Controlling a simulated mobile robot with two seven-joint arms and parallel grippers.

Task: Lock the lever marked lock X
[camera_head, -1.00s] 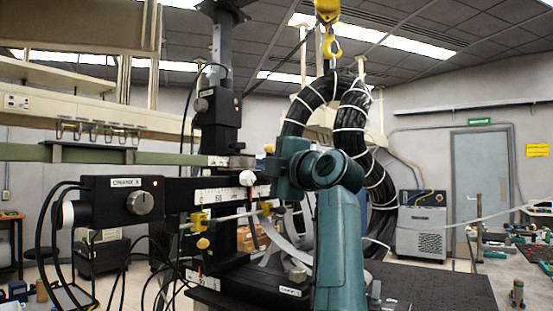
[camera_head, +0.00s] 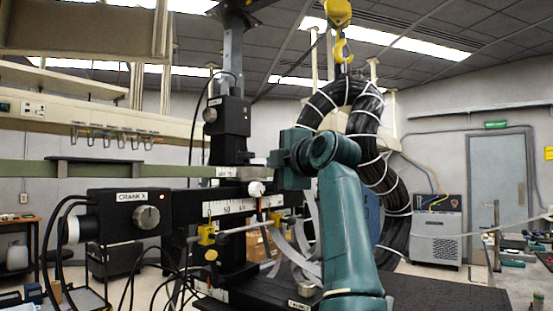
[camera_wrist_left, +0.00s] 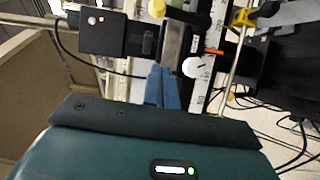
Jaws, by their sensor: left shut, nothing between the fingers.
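A white ball knob (camera_head: 256,188) on a short lever sits beside the white ruler scale (camera_head: 240,206) on the black rail. I cannot read a lock X label. In the left wrist view the knob (camera_wrist_left: 192,68) is just right of my fingers, beside a grey metal block (camera_wrist_left: 174,44). My left gripper (camera_head: 274,158) is up and right of the knob in the head view. Its blue fingers (camera_wrist_left: 162,72) are together and empty, pointing at the block; contact cannot be told. A yellow knob (camera_wrist_left: 157,8) lies beyond. My right gripper is out of view.
The black CRANK X box (camera_head: 115,212) with cables stands left of the scale. A thin rod with yellow clamps (camera_head: 206,235) runs below the rail. Thick black cable loops (camera_head: 375,130) hang from a yellow hook behind my arm.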

